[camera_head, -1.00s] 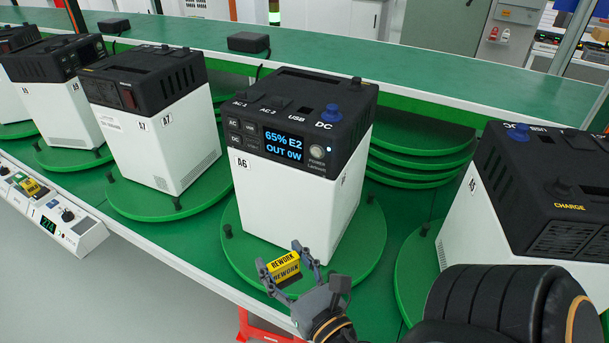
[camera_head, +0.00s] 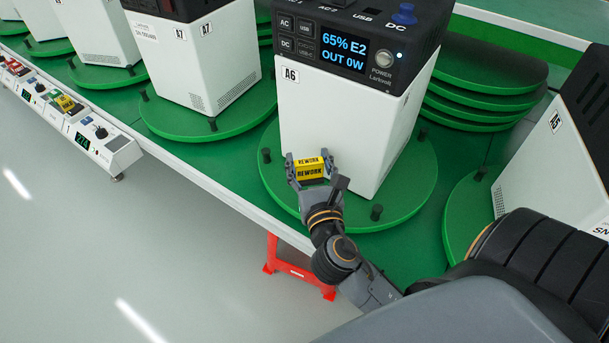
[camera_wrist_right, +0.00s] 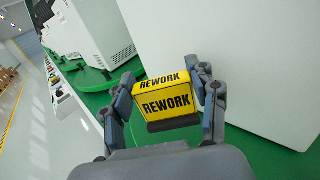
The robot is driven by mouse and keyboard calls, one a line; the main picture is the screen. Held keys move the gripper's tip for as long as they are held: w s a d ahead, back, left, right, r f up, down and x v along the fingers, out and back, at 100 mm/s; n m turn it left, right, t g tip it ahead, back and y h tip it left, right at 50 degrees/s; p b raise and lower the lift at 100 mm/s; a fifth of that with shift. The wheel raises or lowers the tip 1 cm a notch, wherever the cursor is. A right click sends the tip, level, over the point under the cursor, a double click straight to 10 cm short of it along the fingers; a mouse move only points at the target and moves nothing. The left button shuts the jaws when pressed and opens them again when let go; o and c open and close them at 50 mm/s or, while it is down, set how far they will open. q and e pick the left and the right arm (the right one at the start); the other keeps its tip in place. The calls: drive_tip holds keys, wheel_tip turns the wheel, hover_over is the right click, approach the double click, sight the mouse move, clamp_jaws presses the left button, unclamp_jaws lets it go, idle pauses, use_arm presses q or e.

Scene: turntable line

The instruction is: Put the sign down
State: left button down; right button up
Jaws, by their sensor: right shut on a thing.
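My right gripper (camera_head: 309,171) is shut on the yellow sign (camera_head: 310,169), which reads REWORK in black. The sign also shows in the right wrist view (camera_wrist_right: 166,101), upright between the two fingers, with a dark base below. It is in front of the white unit A6 (camera_head: 335,130), over or at the front of the green turntable disc (camera_head: 405,210) that bears the unit. I cannot tell whether the sign's base touches the disc. The unit's screen (camera_head: 344,50) reads 65% E2, OUT 0W. My left gripper is not in view.
Unit A7 (camera_head: 215,65) stands on its own disc to the left, and another unit (camera_head: 550,150) to the right. Dark pegs (camera_head: 377,212) stand on the disc's rim. A red stool (camera_head: 290,268) is below the table's front edge. A control strip (camera_head: 105,140) lines the edge at left.

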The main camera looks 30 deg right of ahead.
sight(307, 183)
drive_tip(key=shift+w+f, duration=0.5)
drive_tip(key=shift+f, duration=0.1)
drive_tip(key=f, duration=0.1)
drive_tip(key=f+b, duration=0.1)
drive_tip(key=shift+w+a+f, duration=0.15)
drive_tip(key=shift+w+f, duration=0.05)
drive_tip(key=shift+f, duration=0.55)
drive_tip(key=shift+b, duration=0.3)
drive_tip(key=shift+f, duration=0.2)
drive_tip(key=o, duration=1.2)
